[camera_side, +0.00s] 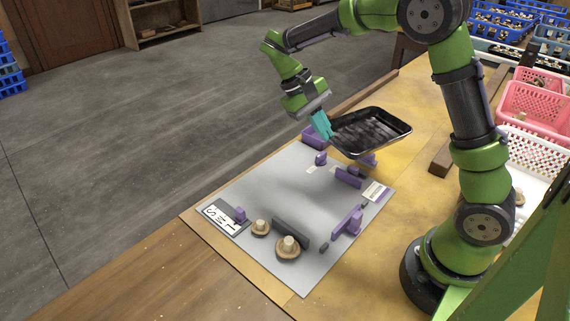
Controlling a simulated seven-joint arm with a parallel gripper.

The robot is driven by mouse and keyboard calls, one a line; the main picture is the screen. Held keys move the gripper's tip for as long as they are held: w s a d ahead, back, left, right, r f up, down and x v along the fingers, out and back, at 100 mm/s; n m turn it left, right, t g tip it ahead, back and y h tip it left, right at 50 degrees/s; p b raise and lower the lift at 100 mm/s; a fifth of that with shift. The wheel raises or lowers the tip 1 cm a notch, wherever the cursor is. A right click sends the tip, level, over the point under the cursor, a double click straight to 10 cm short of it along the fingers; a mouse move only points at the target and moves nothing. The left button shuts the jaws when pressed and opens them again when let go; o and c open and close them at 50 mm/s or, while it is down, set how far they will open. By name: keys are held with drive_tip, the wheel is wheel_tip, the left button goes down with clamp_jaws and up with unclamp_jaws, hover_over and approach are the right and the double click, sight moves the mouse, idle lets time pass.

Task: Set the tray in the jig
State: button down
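A black shallow tray (372,130) is held in the air over the far end of the grey work mat. My gripper (323,127) has teal fingers that meet the tray's left edge, and they look shut on its rim. The tray tilts slightly, and its inside looks empty. The purple jig pieces (348,178) stand on the grey mat (262,205), below and in front of the tray. Some purple parts behind and under the tray are partly hidden by it.
A purple block (348,221) stands at the mat's right edge. Pink baskets (535,100) and a white basket (530,160) stand at the right.

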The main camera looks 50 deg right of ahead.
drive_tip(key=s+a+f+n+t+h, duration=0.15)
drive_tip(key=a+n+t, duration=0.35)
drive_tip(key=a+n, duration=0.95)
drive_tip(key=s+a+f+n+t+h, duration=0.1)
drive_tip(key=s+a+f+n+t, duration=0.35)
drive_tip(key=a, duration=1.65)
drive_tip(key=w+f+n, duration=0.1)
drive_tip(key=f, duration=0.1)
drive_tip(key=w+f+n, duration=0.1)
drive_tip(key=w+f, duration=0.1)
drive_tip(key=shift+w+n+y, duration=0.2)
drive_tip(key=shift+n+y, duration=0.05)
drive_tip(key=shift+n, duration=0.05)
drive_tip(key=shift+f, duration=2.3)
drive_tip(key=c, duration=1.8)
unclamp_jaws()
drive_tip(key=shift+f, duration=0.15)
drive_tip(key=o, duration=0.4)
